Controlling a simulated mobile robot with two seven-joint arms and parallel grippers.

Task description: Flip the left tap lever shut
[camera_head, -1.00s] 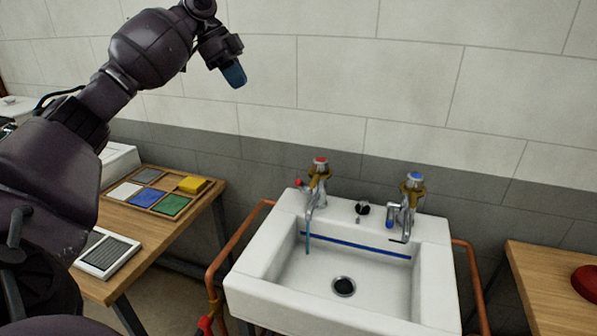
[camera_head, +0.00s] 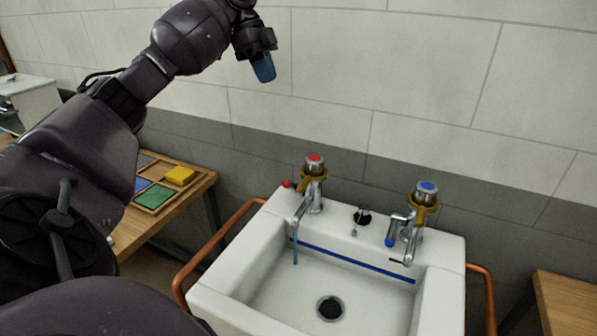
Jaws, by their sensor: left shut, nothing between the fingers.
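The left tap (camera_head: 313,187) has a red cap and a brass-coloured collar. Its lever with a red tip (camera_head: 287,183) sticks out to the left. A thin blue stream of water (camera_head: 295,247) runs from its spout into the white sink (camera_head: 227,265). The right tap (camera_head: 424,206) has a blue cap, and its lever with a blue tip (camera_head: 390,241) points towards the front left. My left gripper (camera_head: 264,70) is shut and empty, its blue fingertips pointing down. It shows high above the left tap, in front of the wall, touching nothing. My right gripper is out of view.
Copper pipes flank the sink, on the left (camera_head: 215,245) and on the right (camera_head: 490,300). A wooden table (camera_head: 190,210) with a tray of coloured tiles (camera_head: 153,197) stands at the left, partly behind my arm. Another wooden table (camera_head: 575,305) stands at the right.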

